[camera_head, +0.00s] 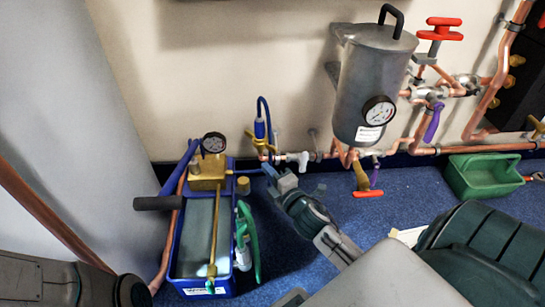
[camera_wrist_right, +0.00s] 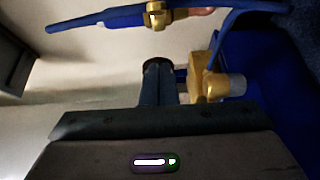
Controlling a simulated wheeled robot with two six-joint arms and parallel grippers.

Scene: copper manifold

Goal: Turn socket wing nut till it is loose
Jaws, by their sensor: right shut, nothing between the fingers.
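My right gripper (camera_head: 281,180) is at the middle of the head view, low in front of the wall pipes and just right of the blue test pump (camera_head: 175,262). In the right wrist view its two dark fingers (camera_wrist_right: 158,82) are together, with nothing held. A brass fitting (camera_wrist_right: 154,15) on a blue hose lies beyond the fingertips, apart from them. A brass fitting (camera_head: 266,150) also shows at the foot of the blue hose in the head view. I cannot clearly pick out the socket wing nut. My left gripper is not in view.
The pump carries a brass block (camera_head: 207,172), a gauge (camera_head: 213,143) and a black-ended lever (camera_head: 158,203). A grey tank (camera_head: 370,85) hangs above copper pipes (camera_head: 455,151). A green tray (camera_head: 485,178) stands at right.

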